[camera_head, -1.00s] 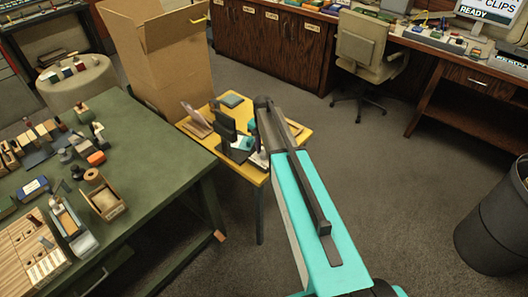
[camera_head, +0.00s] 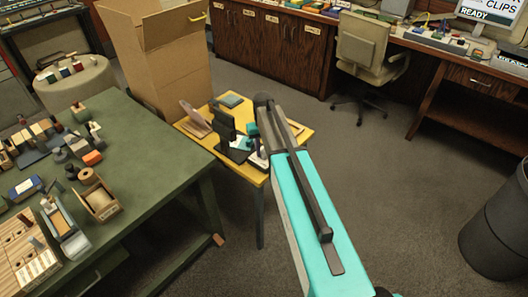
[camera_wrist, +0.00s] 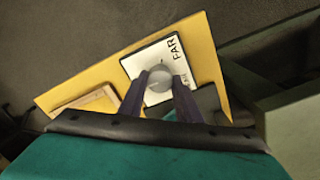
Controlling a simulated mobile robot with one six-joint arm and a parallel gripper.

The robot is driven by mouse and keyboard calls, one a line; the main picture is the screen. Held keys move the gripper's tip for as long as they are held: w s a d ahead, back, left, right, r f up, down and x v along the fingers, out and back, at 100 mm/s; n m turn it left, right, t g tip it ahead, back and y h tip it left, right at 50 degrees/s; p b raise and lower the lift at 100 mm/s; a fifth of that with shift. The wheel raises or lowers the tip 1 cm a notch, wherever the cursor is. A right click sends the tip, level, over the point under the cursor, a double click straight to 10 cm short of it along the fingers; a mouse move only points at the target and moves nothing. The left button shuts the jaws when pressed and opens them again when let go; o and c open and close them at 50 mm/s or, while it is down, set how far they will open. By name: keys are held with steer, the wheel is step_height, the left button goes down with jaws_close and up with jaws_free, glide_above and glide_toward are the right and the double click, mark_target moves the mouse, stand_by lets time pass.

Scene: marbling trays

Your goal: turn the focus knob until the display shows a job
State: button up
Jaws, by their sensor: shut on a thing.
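In the wrist view a round grey knob (camera_wrist: 158,86) sits on a white square face (camera_wrist: 147,60) with a dark rim. My gripper (camera_wrist: 160,80) is shut on the knob, one dark finger on each side. The monitor (camera_head: 488,10) at the top right of the head view shows "READY" and "CLIPS". A smaller display (camera_head: 513,62) at the right edge also seems to read "READY". In the head view my arm hides most of the knob's surroundings.
The face lies on a yellow table (camera_wrist: 95,85), seen in the head view (camera_head: 225,160) with a dark upright stand (camera_head: 226,128). A green table (camera_head: 150,165) holding many small items stands to the left. A cardboard box (camera_head: 155,65) is behind. Open floor lies to the right.

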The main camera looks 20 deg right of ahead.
mark_target(264, 152)
steer(key=shift+n, duration=0.6)
steer(key=o, duration=1.1)
steer(key=shift+c, duration=0.2)
steer(key=shift+r, duration=0.1)
step_height(264, 152, up, 14)
steer(key=b, duration=0.3)
steer(key=shift+f, duration=0.2)
steer(key=shift+a, duration=0.1)
